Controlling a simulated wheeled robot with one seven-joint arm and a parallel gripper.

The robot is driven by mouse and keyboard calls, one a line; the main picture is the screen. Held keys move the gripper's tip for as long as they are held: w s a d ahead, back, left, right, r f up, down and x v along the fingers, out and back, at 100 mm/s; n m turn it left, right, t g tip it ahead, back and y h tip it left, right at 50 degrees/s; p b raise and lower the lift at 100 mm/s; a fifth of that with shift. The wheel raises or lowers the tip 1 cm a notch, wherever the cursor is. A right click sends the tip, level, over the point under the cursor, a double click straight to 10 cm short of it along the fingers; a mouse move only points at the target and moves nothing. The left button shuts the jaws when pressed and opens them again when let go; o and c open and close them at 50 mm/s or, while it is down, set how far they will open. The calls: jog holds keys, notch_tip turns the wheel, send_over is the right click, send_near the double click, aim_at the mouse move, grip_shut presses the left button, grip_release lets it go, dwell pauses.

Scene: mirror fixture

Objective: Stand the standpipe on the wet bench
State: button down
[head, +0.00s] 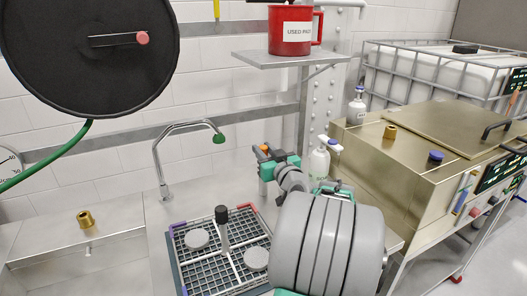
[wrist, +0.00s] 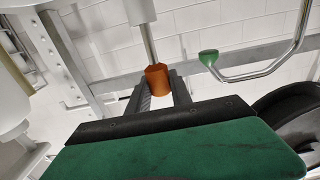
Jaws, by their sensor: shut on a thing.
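My gripper (head: 272,158) is shut on a grey tube with an orange end, which I take to be the standpipe (wrist: 157,78). In the wrist view the orange end sits between the fingertips and the tube (wrist: 150,42) runs away to a wider pale part at the picture's top edge. In the head view the orange end shows at the gripper and the pipe looks roughly upright. Its lower end and any contact below are unclear. The wet bench (head: 133,262) is a steel worktop beneath, partly hidden by my arm.
A grid tray (head: 190,262) holds grey discs and a black-topped handle (head: 222,216). A bent tap (head: 160,165) with a green tip stands behind. A white bottle (head: 319,162) is close right of the gripper. A shelf (head: 290,58) with a red mug hangs above.

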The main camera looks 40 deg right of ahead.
jog(key=shift+f+b, duration=0.1)
jog(key=shift+b, duration=0.2)
jog(key=c, duration=1.1)
grip_release()
jog(key=shift+c, duration=0.2)
jog(key=shift+r+p, duration=0.35)
jog(key=shift+p, duration=0.05)
jog(key=b+v, duration=0.1)
jog(key=v, duration=1.1)
jog(key=shift+a, duration=0.1)
